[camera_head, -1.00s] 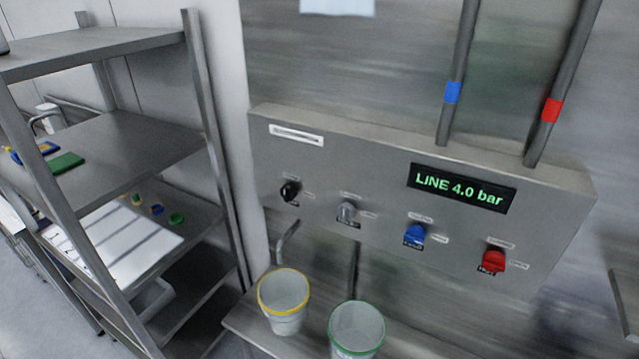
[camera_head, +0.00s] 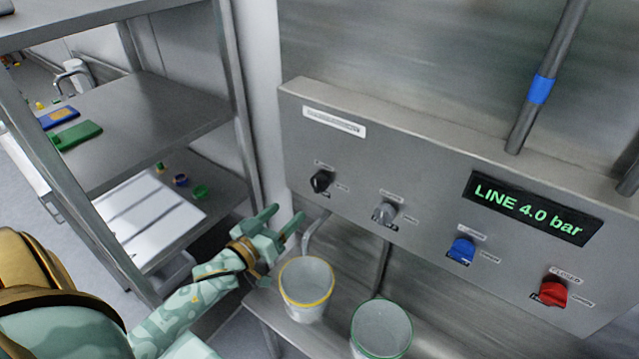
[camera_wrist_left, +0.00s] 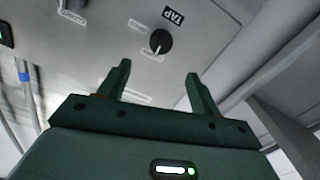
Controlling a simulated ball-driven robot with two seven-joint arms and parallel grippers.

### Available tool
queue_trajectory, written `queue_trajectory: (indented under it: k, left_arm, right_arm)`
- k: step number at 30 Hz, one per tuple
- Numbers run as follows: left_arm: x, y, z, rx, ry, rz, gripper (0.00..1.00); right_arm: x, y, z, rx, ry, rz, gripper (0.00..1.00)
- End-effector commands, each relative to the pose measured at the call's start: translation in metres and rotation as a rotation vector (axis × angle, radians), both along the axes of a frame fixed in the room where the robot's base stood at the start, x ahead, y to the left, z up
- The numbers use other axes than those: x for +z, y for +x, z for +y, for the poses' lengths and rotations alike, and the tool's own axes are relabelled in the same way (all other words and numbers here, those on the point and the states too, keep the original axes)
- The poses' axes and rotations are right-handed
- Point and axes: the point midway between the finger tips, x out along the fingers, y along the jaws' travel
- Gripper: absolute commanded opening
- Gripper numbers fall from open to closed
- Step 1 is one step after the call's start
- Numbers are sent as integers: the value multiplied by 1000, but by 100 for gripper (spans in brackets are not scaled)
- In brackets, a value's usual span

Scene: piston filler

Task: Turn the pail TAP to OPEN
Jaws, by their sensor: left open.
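The tap is a black round knob (camera_head: 321,181) at the left end of the grey panel (camera_head: 420,160). It also shows in the left wrist view (camera_wrist_left: 160,41), beyond the fingers, by a label reading TAP. Its pointer setting is too small to read. My left gripper (camera_head: 284,222) is open and empty, below and left of the knob and apart from it. Its two fingers also show in the left wrist view (camera_wrist_left: 156,85). A pail with a yellow rim (camera_head: 306,289) stands under the panel's left end. My right gripper is not in view.
A grey knob (camera_head: 384,213), a blue knob (camera_head: 462,250) and a red knob (camera_head: 552,291) sit along the panel. A green-rimmed pail (camera_head: 381,330) stands beside the yellow-rimmed one. A metal shelf rack (camera_head: 160,120) is at the left. A display (camera_head: 534,208) reads LINE 4.0 bar.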

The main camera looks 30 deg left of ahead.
Motion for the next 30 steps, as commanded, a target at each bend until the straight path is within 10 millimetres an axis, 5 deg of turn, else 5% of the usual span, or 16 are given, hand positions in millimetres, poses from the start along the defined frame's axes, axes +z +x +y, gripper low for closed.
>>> queue_trajectory:
  k: [9,15,28,30]
  left_arm:
    - [1,82,-6,1,3,-1,64]
    - [0,115,-9,1,2,0,64]
    - [0,128,-10,0,2,2,64]
    - [0,128,-10,0,2,2,47]
  right_arm:
    - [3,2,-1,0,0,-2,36]
    - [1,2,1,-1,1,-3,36]
    - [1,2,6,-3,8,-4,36]
    - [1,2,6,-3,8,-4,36]
